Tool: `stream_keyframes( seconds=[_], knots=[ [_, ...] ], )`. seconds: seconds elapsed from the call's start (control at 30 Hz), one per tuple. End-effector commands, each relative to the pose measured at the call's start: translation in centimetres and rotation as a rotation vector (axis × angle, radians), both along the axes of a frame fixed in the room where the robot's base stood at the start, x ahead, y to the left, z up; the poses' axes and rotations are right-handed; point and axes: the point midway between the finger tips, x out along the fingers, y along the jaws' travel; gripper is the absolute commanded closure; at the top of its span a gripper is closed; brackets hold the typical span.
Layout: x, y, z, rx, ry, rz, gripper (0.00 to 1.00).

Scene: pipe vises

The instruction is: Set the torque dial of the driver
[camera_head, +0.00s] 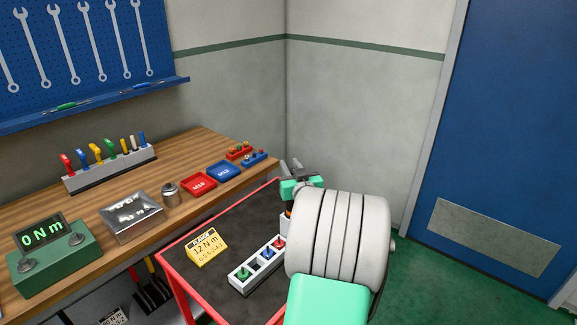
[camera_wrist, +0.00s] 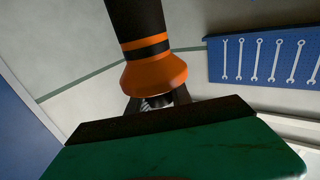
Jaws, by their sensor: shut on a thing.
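The driver (camera_wrist: 150,75) shows large in the wrist view, with a black body, an orange band and a flared orange end. In the head view only a small orange and dark part of it (camera_head: 288,209) shows below my gripper, beside my large grey wrist. My gripper (camera_wrist: 158,102) is shut at the narrow part by the flared orange end. In the head view my green gripper body (camera_head: 301,186) is partly hidden by my wrist. I cannot make out dial marks. A yellow card (camera_head: 207,247) reading 12 N m stands on the dark cart top.
The red-edged cart (camera_head: 177,285) also holds a white rack (camera_head: 246,278) with coloured pieces. On the wooden bench are a green tester (camera_head: 55,262) reading 0 N m, a metal tray (camera_head: 132,215), red (camera_head: 198,184) and blue (camera_head: 224,170) trays. The cart's back left is bare.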

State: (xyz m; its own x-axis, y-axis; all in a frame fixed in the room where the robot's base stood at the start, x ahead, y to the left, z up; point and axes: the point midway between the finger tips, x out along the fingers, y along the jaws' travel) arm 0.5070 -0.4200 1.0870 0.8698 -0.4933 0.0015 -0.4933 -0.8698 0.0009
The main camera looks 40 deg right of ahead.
Motion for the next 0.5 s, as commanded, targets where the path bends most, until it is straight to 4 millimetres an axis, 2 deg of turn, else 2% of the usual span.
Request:
stream_keyframes(
  seconds=[0.17, 0.5],
  knots=[
    [0.1, 0.1, 0.4, -0.002, -0.002, -0.125, 1.00],
    [-0.2, -0.4, -0.7, -0.002, -0.007, -0.378, 1.00]
  ],
)
